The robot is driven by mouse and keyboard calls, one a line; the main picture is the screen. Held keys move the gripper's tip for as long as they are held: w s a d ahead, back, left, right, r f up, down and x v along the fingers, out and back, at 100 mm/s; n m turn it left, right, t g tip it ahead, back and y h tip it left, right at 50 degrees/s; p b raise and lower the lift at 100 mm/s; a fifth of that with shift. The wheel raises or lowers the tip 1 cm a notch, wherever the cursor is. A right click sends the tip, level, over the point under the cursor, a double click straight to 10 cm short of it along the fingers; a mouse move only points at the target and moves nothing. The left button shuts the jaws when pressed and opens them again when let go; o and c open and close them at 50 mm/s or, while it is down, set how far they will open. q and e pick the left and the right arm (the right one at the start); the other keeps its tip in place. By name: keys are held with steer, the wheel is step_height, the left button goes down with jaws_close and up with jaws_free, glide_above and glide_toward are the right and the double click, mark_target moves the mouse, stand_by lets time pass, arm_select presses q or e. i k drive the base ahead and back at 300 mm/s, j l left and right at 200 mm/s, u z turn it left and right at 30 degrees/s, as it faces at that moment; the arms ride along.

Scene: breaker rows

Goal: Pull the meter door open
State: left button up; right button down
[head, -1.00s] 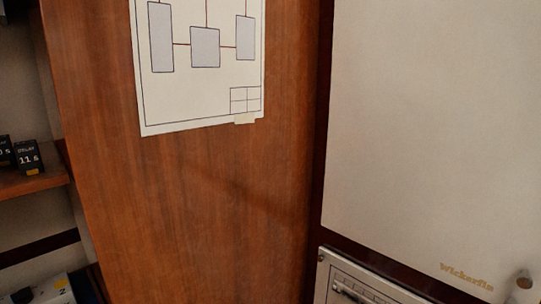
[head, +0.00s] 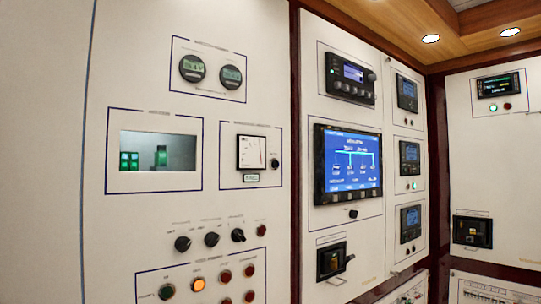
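A white panel fills the left and middle of the head view and carries several meters. Two round gauges (head: 211,72) with green displays sit at its top. A square dial meter (head: 252,152) with a white face is at its right side, with a small black knob (head: 275,163) beside it. A rectangular window (head: 158,151) with green-lit parts inside is to the left of that meter. I cannot tell which of these the meter door is, and no face stands visibly ajar. Neither of my grippers is in view.
Below the meters are black rotary knobs (head: 211,239) and lit push buttons (head: 198,284). To the right are a blue screen (head: 348,163), a black breaker handle (head: 332,261) and small display units (head: 407,94). Another white panel (head: 485,150) stands at the far right, under a wooden ceiling edge.

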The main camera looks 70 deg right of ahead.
mark_target(216, 73)
steer(key=z, duration=1.75)
